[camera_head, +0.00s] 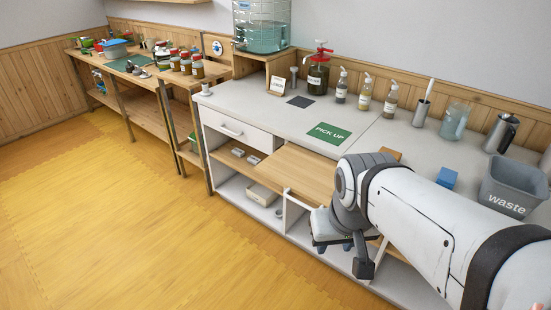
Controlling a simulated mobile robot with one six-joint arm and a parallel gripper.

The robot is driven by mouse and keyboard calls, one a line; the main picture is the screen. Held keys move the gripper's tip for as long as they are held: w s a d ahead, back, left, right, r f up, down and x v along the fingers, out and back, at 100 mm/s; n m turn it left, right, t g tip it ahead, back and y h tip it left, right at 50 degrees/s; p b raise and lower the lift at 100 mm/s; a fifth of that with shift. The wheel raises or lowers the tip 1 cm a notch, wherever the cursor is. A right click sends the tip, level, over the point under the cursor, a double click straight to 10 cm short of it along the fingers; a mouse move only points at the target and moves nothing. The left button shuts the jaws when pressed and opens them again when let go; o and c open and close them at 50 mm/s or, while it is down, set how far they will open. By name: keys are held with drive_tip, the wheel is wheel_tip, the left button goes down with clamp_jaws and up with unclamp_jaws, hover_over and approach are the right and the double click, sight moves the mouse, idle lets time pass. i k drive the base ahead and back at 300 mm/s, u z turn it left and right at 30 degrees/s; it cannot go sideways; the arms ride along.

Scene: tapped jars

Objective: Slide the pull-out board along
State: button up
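The pull-out board (288,165) is a flat light-wood panel below the white counter top, sticking out past the counter's front edge. A white bar handle (298,198) runs along its front edge, and its right part is hidden behind my arm. My gripper (332,245) is at the board's front right, beside the handle's right end. The wrist covers much of it. I cannot tell whether it touches the handle or whether its fingers are closed.
The counter (262,110) holds a green "PICK UP" mat (329,133), several pump bottles, a tapped jar (318,75) and a grey waste bin (512,187). A closed white drawer (236,133) is left of the board. The floor in front is clear.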

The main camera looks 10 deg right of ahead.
sight(308, 173)
drive_tip(key=z, duration=0.05)
drive_tip(key=i, duration=1)
drive_tip(key=u, duration=1.05)
drive_tip(key=k, duration=0.6)
drive_tip(key=u, duration=0.35)
